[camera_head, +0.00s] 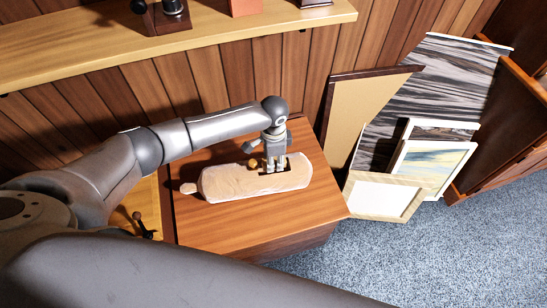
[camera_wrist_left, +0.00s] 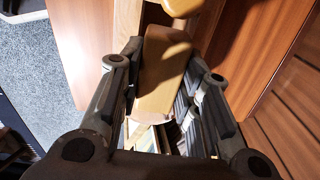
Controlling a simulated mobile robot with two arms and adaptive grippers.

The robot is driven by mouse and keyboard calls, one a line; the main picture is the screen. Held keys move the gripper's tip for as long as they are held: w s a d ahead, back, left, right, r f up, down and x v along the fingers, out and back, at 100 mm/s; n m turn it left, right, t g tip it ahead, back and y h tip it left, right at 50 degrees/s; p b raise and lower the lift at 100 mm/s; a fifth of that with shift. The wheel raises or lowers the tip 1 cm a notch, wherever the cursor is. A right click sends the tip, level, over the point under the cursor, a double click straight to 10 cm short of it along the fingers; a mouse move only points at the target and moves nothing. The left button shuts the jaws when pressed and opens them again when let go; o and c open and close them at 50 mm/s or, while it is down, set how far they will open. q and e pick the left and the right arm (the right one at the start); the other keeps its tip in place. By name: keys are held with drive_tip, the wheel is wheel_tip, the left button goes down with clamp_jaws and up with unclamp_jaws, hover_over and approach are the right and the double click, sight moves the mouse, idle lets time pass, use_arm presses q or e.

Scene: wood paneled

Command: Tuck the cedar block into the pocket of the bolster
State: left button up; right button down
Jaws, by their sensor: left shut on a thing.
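The beige bolster (camera_head: 225,182) lies lengthwise on a wooden table (camera_head: 215,225). A dark pocket opening shows in its upper side, toward its right end. My left gripper (camera_head: 275,168) points down over this opening with its fingertips at it. In the left wrist view, a smooth tan block (camera_wrist_left: 160,75), apparently the cedar block, sits between the gripper's two fingers (camera_wrist_left: 158,90). In the head view the fingers mostly hide it, and I cannot tell how deep it sits. My right gripper is out of view.
A wooden shelf (camera_head: 230,28) with dark objects runs along the paneled wall behind the table. Picture frames (camera_head: 383,197) and panels lean to the right of the table. A pale knob (camera_head: 189,188) is at the bolster's left end. Blue-grey carpet (camera_head: 440,260) is clear at lower right.

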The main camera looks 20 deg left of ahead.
use_arm(q)
drive_tip(key=o, duration=1.1)
drive_tip(key=o, duration=0.4)
drive_tip(key=shift+r, duration=0.1)
drive_tip(key=shift+r+p, duration=3.9)
drive_tip(key=shift+p, duration=0.25)
